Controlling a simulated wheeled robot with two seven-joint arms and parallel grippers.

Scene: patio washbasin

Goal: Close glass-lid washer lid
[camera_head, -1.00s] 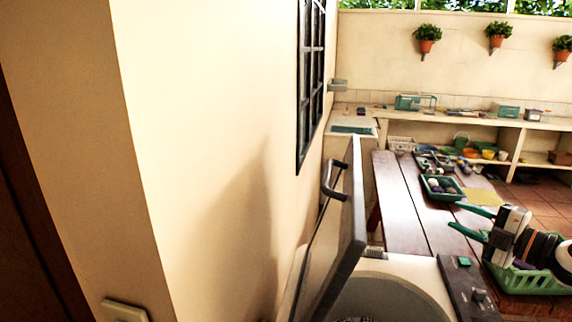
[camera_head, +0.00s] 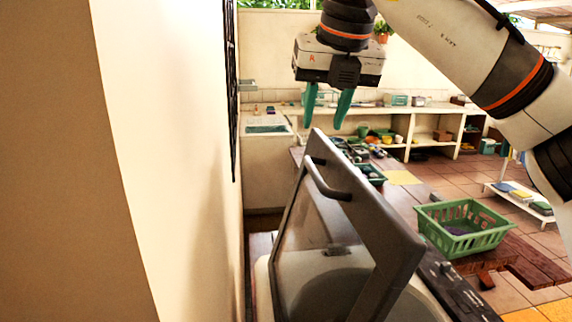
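The washer's glass lid (camera_head: 405,238) stands raised and tilted, with a grey frame, a clear pane and a dark curved handle (camera_head: 325,182) near its top edge. The washer body (camera_head: 425,303) shows below it at the bottom, with a dark control panel (camera_head: 452,284) along its right side. The drum opening is partly hidden behind the lid. My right gripper (camera_head: 326,124) points down just above and behind the lid's top edge in the picture. Its two green fingers are apart with nothing between them. My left gripper is not in view.
A cream wall (camera_head: 175,150) runs close along the left of the washer. A green basket (camera_head: 465,230) sits on the wooden bench to the right. A shelf counter (camera_head: 370,115) with small items lines the back. Open tiled floor lies at the right.

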